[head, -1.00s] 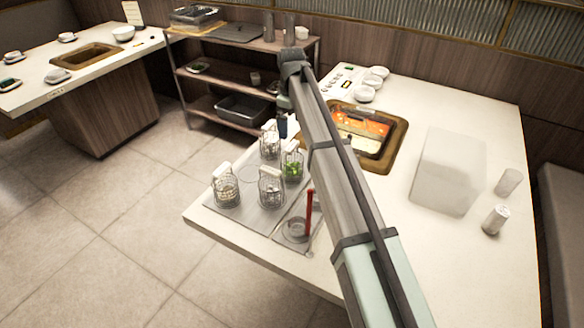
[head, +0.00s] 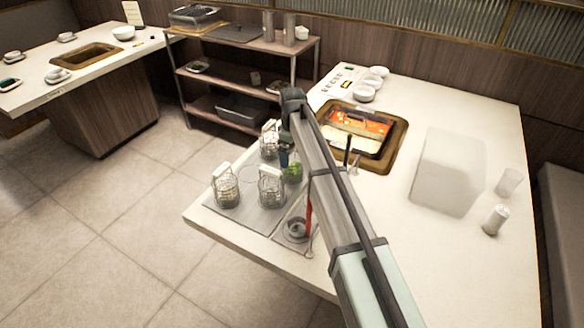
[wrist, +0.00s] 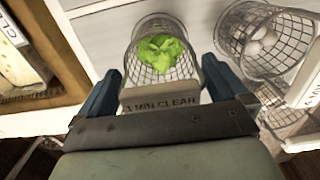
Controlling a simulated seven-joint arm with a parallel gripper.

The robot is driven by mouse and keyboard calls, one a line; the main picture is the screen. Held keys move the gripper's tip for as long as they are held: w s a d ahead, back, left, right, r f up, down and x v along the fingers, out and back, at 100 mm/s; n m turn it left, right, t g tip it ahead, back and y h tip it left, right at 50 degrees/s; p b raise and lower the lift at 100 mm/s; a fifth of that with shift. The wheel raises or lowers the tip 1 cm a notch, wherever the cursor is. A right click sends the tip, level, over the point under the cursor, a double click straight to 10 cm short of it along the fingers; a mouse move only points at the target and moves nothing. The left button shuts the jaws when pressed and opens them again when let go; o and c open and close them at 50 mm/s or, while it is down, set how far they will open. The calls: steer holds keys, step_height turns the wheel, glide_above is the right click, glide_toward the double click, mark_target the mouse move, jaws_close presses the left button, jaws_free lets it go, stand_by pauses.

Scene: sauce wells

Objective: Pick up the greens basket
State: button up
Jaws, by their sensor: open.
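The greens basket (wrist: 165,57) is a wire mesh basket with bright green leaves and a pale handle tag reading "1 MIN CLEAR". In the wrist view it sits between the two blue fingers of my gripper (wrist: 158,88), which is open, with a finger on either side of the tag. In the head view the greens basket (head: 291,170) is partly hidden by my arm and gripper, on the grey tray (head: 243,215) at the near left of the counter. I cannot tell whether the fingers touch the handle.
Other wire baskets stand close by, such as the front basket (head: 271,188) and the left basket (head: 226,188). A red-handled ladle (head: 309,215) is near the tray's front corner. The hotpot well (head: 385,150) is to the right, with a translucent box (head: 448,172) beyond.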

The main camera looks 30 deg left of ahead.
steer(key=shift+f, duration=0.35)
steer(key=shift+c, duration=0.5)
steer(key=c, duration=1.2)
steer(key=shift+c, duration=0.5)
steer(key=shift+r, duration=0.15)
